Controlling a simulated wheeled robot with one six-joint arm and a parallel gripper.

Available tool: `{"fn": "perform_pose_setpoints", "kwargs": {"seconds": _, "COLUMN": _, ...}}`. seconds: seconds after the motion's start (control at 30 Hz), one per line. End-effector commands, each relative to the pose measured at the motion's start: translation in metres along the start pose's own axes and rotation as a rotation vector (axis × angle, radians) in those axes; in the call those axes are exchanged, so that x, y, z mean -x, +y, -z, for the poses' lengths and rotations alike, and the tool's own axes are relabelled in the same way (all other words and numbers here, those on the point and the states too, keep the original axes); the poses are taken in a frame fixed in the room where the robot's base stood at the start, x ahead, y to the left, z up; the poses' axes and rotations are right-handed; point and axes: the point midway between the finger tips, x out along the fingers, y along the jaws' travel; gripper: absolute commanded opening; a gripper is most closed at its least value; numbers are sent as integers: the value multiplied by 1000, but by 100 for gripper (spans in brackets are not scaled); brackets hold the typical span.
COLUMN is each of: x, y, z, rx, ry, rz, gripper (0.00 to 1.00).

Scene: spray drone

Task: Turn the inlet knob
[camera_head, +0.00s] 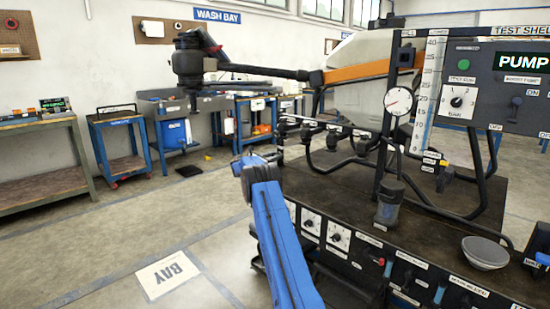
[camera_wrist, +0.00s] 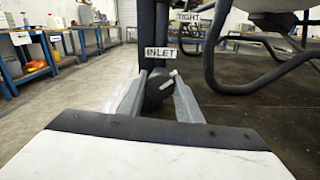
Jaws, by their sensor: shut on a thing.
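In the wrist view the inlet knob (camera_wrist: 157,92) is a dark round knob with a white pointer mark. It sits low on a dark post, below a white INLET label (camera_wrist: 160,52). My gripper (camera_wrist: 160,84) has its two grey fingers on either side of the knob and is shut on it. The finger-facing sides of the knob are hidden. In the head view my blue arm reaches up to the left end of the dark bench, and I cannot make out the knob or the fingertips there.
The dark bench (camera_head: 330,190) carries bent black pipes, a pressure gauge (camera_head: 398,101), a grey bowl (camera_head: 485,252) and a PUMP panel (camera_head: 515,85). A drone arm with a motor (camera_head: 188,62) overhangs it at the back. Open floor lies to the left.

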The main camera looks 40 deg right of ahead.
Motion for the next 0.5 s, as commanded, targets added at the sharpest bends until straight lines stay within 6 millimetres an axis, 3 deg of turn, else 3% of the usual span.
{"fn": "perform_pose_setpoints", "kwargs": {"seconds": 0.5, "x": 0, "y": -1, "z": 1, "rx": -351, "ry": 0, "rz": 1, "gripper": 9}}
